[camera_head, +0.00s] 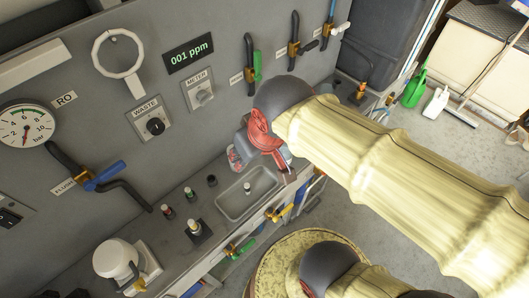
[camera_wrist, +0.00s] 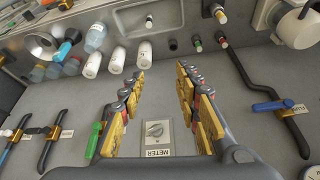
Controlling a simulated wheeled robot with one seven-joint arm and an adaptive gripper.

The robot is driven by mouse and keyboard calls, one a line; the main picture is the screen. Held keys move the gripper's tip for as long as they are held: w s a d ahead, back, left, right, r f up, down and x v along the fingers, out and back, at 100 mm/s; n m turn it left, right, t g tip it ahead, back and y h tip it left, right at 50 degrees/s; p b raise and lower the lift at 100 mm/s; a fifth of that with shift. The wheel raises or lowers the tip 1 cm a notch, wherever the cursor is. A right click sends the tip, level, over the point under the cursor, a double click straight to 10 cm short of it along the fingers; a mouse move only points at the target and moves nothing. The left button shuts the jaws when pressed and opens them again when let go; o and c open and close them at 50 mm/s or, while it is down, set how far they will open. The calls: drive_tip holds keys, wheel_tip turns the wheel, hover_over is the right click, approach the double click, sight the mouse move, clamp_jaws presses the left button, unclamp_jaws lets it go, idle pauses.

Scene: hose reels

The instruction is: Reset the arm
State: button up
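My gripper (camera_wrist: 160,74) shows in the wrist view with its two yellow-padded fingers spread well apart. Nothing is between them. Behind the gap lies the grey panel with the METER knob (camera_wrist: 155,129). In the head view my arm, in a beige sleeve, reaches in from the right towards the panel and sink. A red and grey part at its end shows above the counter, but the fingers cannot be made out there. The METER knob (camera_head: 202,93) also shows in the head view, left of the arm's end.
A sink (camera_head: 247,193) is set in the counter below the arm's end. The panel carries a WASTE knob (camera_head: 155,126), a gauge (camera_head: 27,126), a white ring (camera_head: 118,52) and several valve pipes. White bottles (camera_wrist: 118,60) stand near the sink.

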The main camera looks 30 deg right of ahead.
drive_tip(key=shift+m+t, duration=0.4)
drive_tip(key=shift+m, duration=0.1)
drive_tip(key=s+d, duration=0.1)
drive_tip(key=s+d+r, duration=0.1)
drive_tip(key=shift+s+d+r, duration=0.3)
drive_tip(key=shift+s+d, duration=0.05)
drive_tip(key=shift+s, duration=0.05)
drive_tip(key=shift+a, duration=0.15)
idle(0.6)
